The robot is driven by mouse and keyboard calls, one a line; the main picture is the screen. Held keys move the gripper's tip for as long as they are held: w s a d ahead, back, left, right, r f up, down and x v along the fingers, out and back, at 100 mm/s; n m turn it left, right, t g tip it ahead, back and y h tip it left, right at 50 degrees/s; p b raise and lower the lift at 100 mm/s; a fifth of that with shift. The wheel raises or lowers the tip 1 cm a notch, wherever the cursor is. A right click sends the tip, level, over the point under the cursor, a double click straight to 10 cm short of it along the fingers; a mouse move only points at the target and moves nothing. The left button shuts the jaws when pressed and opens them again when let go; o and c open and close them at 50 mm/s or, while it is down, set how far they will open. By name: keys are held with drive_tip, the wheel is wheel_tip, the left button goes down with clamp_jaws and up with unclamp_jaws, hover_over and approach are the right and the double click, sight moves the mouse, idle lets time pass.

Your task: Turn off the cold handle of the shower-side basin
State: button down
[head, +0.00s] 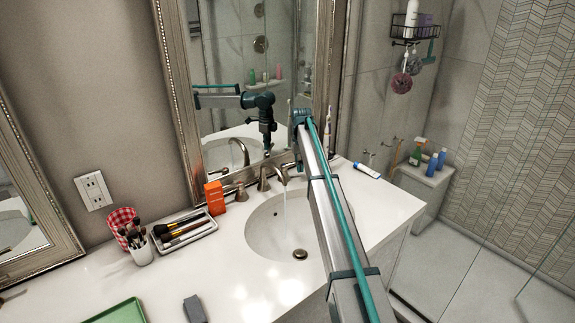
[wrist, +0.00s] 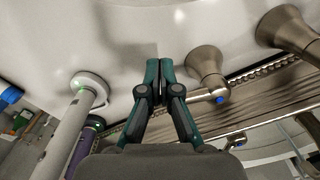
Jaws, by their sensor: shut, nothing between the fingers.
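The cold handle (wrist: 206,66) is a brushed-metal cone with a side lever ending in a blue dot, in the wrist view. My gripper (wrist: 159,66) is shut and empty, just left of the handle there; I cannot tell whether they touch. In the head view my arm hides the gripper and this handle; the mirror reflects the arm's end. The shower-side basin (head: 262,232) is white and oval. Its curved spout (head: 281,172) has a thin stream of water (head: 285,203) falling from it. The other handle (head: 241,191) stands to its left.
A white toothbrush (wrist: 80,118) stands left of my gripper in the wrist view. A toothpaste tube (head: 367,170) lies on the counter right of my arm. An orange box (head: 215,198) and a brush tray (head: 184,231) stand left of the basin. The mirror (head: 222,113) rises behind.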

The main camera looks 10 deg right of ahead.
drive_tip(key=shift+w, duration=0.2)
drive_tip(key=shift+w, duration=0.95)
drive_tip(key=shift+w+a, duration=0.1)
drive_tip(key=shift+w, duration=0.65)
drive_tip(key=shift+s+d+p, duration=0.35)
drive_tip(key=shift+s, duration=0.3)
drive_tip(key=shift+r+p, duration=1.5)
drive_tip(key=shift+r, duration=2)
